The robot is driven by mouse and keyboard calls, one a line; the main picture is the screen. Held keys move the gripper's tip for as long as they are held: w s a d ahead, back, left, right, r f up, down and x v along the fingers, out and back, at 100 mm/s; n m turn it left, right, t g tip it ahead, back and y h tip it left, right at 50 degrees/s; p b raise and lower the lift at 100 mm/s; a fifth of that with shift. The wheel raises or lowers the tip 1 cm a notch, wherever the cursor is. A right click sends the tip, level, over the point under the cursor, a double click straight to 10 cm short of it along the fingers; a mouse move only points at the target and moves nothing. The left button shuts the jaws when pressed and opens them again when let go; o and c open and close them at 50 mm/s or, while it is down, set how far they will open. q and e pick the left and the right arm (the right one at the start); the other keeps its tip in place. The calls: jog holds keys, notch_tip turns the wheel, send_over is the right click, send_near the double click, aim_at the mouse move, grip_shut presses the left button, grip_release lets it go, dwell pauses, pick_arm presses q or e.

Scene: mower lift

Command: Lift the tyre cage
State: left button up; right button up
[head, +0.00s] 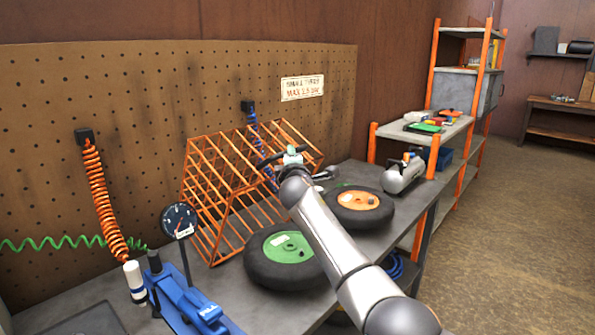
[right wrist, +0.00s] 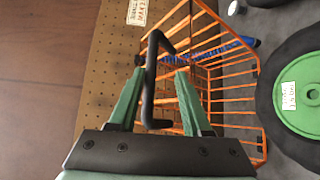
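The tyre cage (head: 225,185) is an orange wire frame standing on the grey bench against the pegboard. A black handle (head: 268,159) is at its upper right. My right gripper (head: 292,152) is at this handle, reached by my arm from the lower right. In the right wrist view the green fingers of my right gripper (right wrist: 158,72) stand apart, with the black handle (right wrist: 150,85) between them and gaps visible on both sides. The cage bars (right wrist: 230,75) show behind and to the right. My left gripper is not in view.
A green-hubbed tyre (head: 285,258) and an orange-hubbed tyre (head: 359,208) lie in front of the cage. A compressor (head: 403,174) is at right. A gauge (head: 179,220) and a blue tool (head: 185,300) stand at left. An orange coiled hose (head: 101,200) hangs nearby.

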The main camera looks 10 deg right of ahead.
jog(key=s, duration=1.1)
jog(key=shift+a+r, duration=0.25)
